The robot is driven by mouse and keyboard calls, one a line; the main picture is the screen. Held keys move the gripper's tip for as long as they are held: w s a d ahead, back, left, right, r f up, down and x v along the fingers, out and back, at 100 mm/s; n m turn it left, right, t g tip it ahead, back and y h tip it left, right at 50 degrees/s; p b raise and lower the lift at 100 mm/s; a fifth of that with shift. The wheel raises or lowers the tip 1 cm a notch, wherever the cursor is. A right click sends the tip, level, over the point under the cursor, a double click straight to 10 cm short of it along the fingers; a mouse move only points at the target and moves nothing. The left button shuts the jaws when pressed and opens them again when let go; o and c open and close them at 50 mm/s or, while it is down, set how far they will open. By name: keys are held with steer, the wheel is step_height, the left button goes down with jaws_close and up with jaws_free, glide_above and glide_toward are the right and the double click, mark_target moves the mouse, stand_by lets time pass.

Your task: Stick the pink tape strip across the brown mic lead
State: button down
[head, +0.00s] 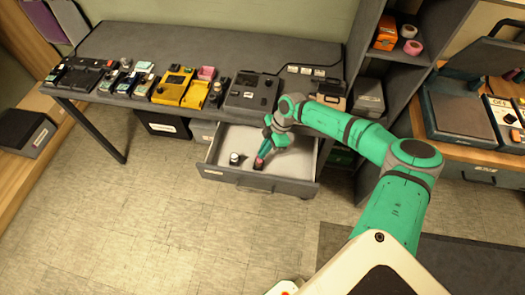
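My gripper (265,150) reaches down into the open drawer (300,160) under the desk. A small pinkish-red and dark thing shows at its tip; I cannot tell whether it is held, or whether the fingers are open or shut. I cannot make out a pink tape strip for certain. A small pink item (206,73) lies on the desk behind the yellow devices. A pink roll (413,47) stands on the shelf at the upper right. I cannot pick out a brown mic lead.
A small black-and-white round item (234,158) sits in the drawer, left of my gripper. Yellow devices (172,87), a dark grey device (252,92) and several small boxes line the desk (240,45). An orange box (386,33) is on the shelf. The floor before the drawer is clear.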

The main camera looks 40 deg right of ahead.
steer(key=c, duration=1.9)
jaws_free()
steer(key=shift+a, duration=0.1)
steer(key=v, duration=1)
steer(key=shift+r, duration=0.35)
